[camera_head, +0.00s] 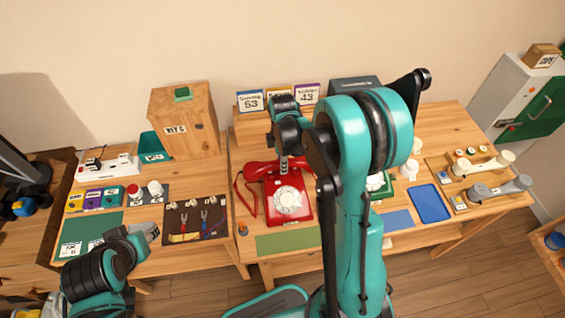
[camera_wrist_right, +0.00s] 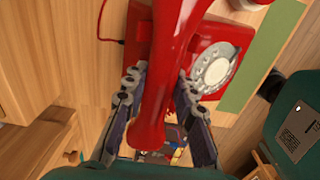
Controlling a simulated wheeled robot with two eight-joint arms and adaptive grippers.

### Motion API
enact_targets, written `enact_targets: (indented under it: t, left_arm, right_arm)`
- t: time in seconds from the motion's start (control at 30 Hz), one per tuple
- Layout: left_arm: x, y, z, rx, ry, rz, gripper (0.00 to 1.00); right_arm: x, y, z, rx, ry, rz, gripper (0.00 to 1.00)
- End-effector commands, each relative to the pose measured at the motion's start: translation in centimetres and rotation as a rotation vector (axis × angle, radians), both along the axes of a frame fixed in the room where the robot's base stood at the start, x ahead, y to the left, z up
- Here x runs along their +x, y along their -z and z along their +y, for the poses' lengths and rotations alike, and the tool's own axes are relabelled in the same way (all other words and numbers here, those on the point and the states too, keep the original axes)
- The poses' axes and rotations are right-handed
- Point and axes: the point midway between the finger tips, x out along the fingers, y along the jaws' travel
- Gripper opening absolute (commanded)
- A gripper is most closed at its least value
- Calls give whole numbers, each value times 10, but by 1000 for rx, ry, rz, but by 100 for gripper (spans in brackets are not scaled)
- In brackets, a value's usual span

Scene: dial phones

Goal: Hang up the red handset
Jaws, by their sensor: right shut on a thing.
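The red telephone (camera_head: 287,205) with a white dial stands on the middle of the desk. The red handset (camera_head: 262,168) is at the phone's back edge, over the cradle area. I cannot tell whether it touches the cradle. My right gripper (camera_head: 283,165) comes down from above and is shut on the handset. In the right wrist view the handset (camera_wrist_right: 160,95) runs between both fingers, with the phone's dial (camera_wrist_right: 213,70) beside it. A red cord (camera_head: 240,190) hangs at the phone's left. My left gripper (camera_head: 150,232) is over the left desk, apart from the phone; its jaws are unclear.
A green phone (camera_head: 378,184) stands right of the red one, partly hidden by my right arm. Number cards (camera_head: 250,101) stand behind. A wooden box (camera_head: 184,120) is at the back left. A blue tray (camera_head: 429,203) and more handsets (camera_head: 500,188) lie to the right.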

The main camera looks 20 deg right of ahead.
Motion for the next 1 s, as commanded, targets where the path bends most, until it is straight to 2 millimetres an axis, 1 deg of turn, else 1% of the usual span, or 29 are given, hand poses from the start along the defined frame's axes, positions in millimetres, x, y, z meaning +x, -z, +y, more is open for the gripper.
enact_targets:
  t: [0.63, 0.83, 0.87, 0.9, 0.93, 1.0]
  left_arm:
    - [0, 15, 0, 0, 0, 0, 40]
    - [0, 13, 0, 0, 0, 0, 40]
    - [0, 13, 0, 0, 0, 0, 40]
    - [0, 13, 0, 0, 0, 0, 40]
    - [0, 13, 0, 0, 0, 0, 40]
    - [0, 13, 0, 0, 0, 0, 40]
  right_arm:
    - [0, 17, 0, 0, 0, 0, 0]
    - [0, 16, 0, 0, 0, 0, 0]
    - [0, 16, 0, 0, 0, 0, 34]
    - [0, 16, 0, 0, 0, 0, 45]
    - [0, 16, 0, 0, 0, 0, 51]
    - [0, 16, 0, 0, 0, 0, 51]
